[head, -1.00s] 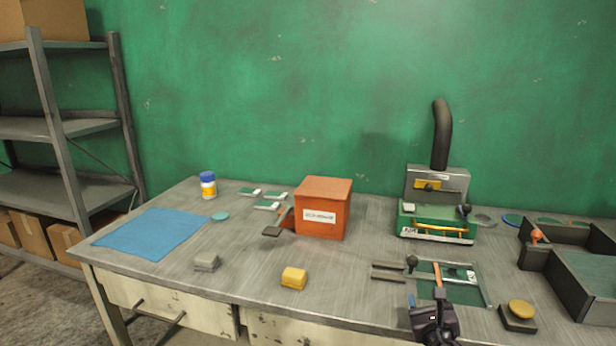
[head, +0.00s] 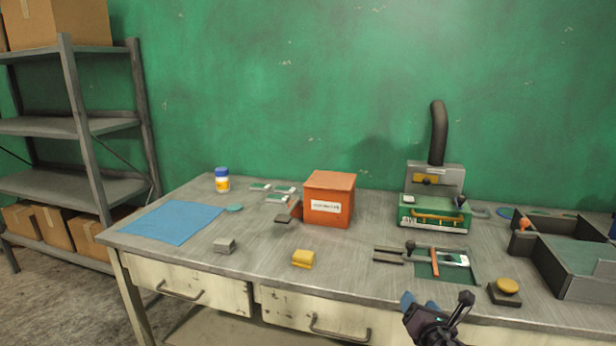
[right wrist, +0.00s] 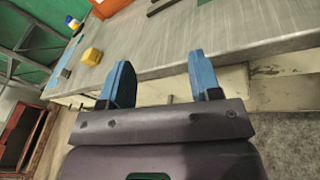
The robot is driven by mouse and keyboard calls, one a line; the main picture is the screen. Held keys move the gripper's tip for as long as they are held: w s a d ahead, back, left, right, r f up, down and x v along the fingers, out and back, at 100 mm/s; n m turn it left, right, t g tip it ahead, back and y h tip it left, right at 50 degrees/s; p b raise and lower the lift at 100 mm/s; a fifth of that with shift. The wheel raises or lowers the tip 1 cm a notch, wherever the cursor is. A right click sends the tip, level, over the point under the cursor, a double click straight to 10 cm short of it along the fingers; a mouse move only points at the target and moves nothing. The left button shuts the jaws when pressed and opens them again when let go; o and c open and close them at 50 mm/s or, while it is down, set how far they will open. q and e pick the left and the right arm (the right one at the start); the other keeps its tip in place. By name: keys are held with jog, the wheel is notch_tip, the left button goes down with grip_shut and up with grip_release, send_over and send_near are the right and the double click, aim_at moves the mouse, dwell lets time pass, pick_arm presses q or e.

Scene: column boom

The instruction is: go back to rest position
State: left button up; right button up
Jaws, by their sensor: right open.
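My right gripper (head: 420,303) is in front of the workbench's front edge at the lower right of the head view. Its two blue fingers are apart with nothing between them, as the right wrist view (right wrist: 163,82) also shows. The fingers point toward the bench's edge and touch nothing that I can see. My left gripper is in neither view. The workbench (head: 345,265) holds an orange box (head: 329,206), a yellow block (head: 303,259) and a grey block (head: 224,246). The yellow block also shows in the right wrist view (right wrist: 92,56).
A green machine with a black hose (head: 433,216) stands at the back right. A green fixture (head: 458,268), a yellow push button (head: 508,286) and a dark tray (head: 562,287) lie near the right side. A blue mat (head: 172,222) lies left. A shelf (head: 65,126) stands beyond the bench.

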jog(key=s+a+f+m+g+y, duration=0.1)
jog(key=s+a+f+m+y, duration=0.15)
jog(key=s+m, duration=0.6)
jog(key=s+a+f+m+g+y, duration=0.2)
jog(key=s+a+m, duration=0.25)
jog(key=m, duration=0.65)
jog(key=s+d+f+m+g+h, duration=0.1)
jog(key=s+d+f+m, duration=0.2)
jog(key=s, duration=0.5)
jog(key=s+d+f+m+h, duration=0.2)
jog(key=s+f+m, duration=0.2)
jog(key=s, duration=0.3)
jog(key=s+d+f+m+g+h, duration=0.1)
jog(key=s+d+f+m, duration=0.2)
jog(key=s+f, duration=0.2)
jog(key=s, duration=0.3)
jog(key=shift+s+d+g+h, duration=0.3)
jog(key=shift+d+h, duration=0.05)
